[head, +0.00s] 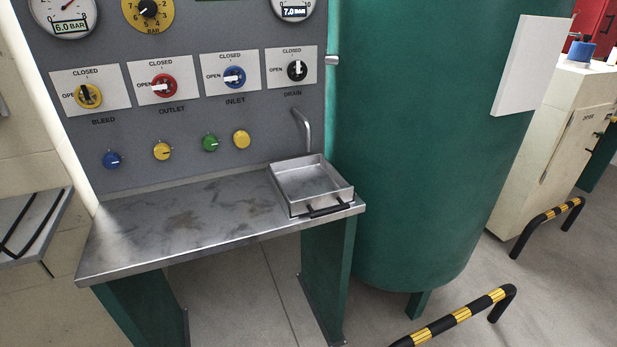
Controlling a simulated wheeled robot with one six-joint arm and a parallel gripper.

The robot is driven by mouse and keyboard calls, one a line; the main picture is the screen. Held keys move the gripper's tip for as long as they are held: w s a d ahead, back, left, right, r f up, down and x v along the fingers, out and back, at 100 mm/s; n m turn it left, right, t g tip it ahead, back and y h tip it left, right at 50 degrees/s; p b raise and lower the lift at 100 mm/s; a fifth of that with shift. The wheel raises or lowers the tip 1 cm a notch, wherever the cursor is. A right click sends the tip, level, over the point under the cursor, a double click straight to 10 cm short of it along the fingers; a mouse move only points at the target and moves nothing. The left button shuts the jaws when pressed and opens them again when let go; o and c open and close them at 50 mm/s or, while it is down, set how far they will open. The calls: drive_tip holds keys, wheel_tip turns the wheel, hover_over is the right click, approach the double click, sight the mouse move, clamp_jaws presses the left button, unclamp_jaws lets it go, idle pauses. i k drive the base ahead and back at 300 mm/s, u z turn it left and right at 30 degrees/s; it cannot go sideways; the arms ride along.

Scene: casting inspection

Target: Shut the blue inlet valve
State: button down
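The blue inlet valve (236,76) is a round knob on a white plate, third from the left in the row on the grey panel (190,135). Its white pointer lies about level and points left, to the OPEN mark. CLOSED is printed above the knob, and INLET below the plate. Nothing covers the valve. My gripper is not in view.
Yellow bleed (88,95), red outlet (165,86) and black drain (297,70) valves share the row. A steel bench (180,225) with a metal tray (311,184) juts out below. A green tank (410,150) stands right; a striped barrier (455,318) is in front.

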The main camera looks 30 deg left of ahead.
sight(234, 77)
drive_tip(key=u, duration=1.55)
drive_tip(key=k, duration=0.55)
drive_tip(key=u, duration=0.9)
drive_tip(key=i, duration=1.6)
drive_tip(key=z, duration=0.85)
